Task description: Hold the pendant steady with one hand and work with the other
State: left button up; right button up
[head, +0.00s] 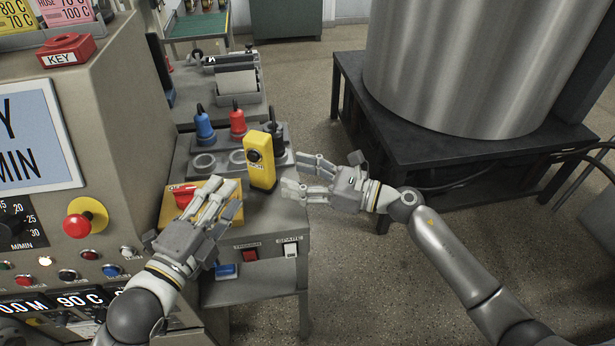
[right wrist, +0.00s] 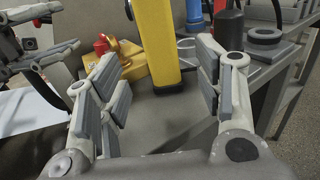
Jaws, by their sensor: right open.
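The yellow pendant (head: 260,160), with a dark round button on its face, stands upright on the grey bench. My right gripper (head: 306,178) is to the right of the pendant, open and empty, its fingers pointing toward it. In the right wrist view the pendant (right wrist: 157,45) rises beyond and between the spread fingers (right wrist: 165,95), not touching them. My left gripper (head: 222,198) is in front and left of the pendant, over a yellow box (head: 172,214) with a red switch (head: 186,195). Whether its fingers hold anything is unclear.
Blue (head: 204,126) and red (head: 238,121) plugs stand in a grey holder behind the pendant. A control cabinet (head: 120,130) with buttons is at the left. A large metal drum (head: 460,70) on a dark stand is at the right. Open floor lies between stand and bench.

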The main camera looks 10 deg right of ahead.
aim_at(272, 169)
jog(key=x, duration=0.9)
jog(key=shift+w+a, duration=0.1)
jog(key=shift+w, duration=0.05)
jog(key=c, duration=1.2)
